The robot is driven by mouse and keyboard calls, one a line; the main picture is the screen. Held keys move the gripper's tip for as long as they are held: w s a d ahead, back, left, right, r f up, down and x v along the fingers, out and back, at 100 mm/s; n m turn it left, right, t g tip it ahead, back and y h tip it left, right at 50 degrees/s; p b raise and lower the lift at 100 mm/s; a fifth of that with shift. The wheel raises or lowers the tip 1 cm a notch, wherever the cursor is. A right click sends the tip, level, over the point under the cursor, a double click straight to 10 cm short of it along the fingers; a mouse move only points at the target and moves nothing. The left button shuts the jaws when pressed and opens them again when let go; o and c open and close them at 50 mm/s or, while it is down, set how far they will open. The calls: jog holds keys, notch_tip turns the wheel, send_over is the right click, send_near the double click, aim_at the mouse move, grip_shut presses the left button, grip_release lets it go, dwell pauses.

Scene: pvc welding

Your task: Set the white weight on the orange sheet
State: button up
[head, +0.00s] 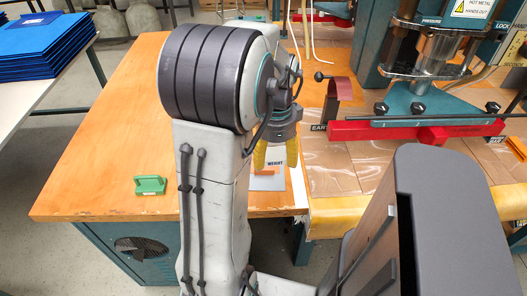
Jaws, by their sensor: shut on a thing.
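My gripper (276,158) points down over the wooden table, right of my arm, with its yellow fingers on either side of the white weight (275,161). The weight has dark "WEIGHT" lettering, and the fingers are shut on it. A small orange piece (263,172), which may be the orange sheet, shows just below the weight. It lies over a pale grey-white sheet (268,184) near the table's front edge. I cannot tell whether the weight touches the orange piece or hangs above it.
A green block (150,185) sits on the wooden table (110,150) at left, with clear wood around it. A press with a red bar (415,130) and teal base stands at right. Blue folded sheets (40,45) are stacked on a white table at upper left.

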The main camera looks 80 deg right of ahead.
jog(key=shift+s, duration=0.2)
jog(key=shift+w+f, duration=0.1)
jog(key=shift+w, duration=0.2)
jog(key=shift+m, duration=0.3)
jog(key=w+d+f, duration=0.2)
jog(key=d, duration=0.1)
jog(key=w+d+f+p, duration=0.1)
jog(key=w+d+f, duration=0.1)
jog(key=d, duration=0.1)
jog(key=w+d+f, duration=0.1)
jog(key=d+f, duration=0.1)
jog(key=d, duration=0.1)
jog(key=shift+w+d+f, duration=0.3)
jog(key=shift+w+f, duration=0.05)
jog(key=shift+w, duration=0.05)
jog(key=shift+f, duration=2.05)
jog(key=o, duration=1.2)
jog(key=shift+f, duration=0.1)
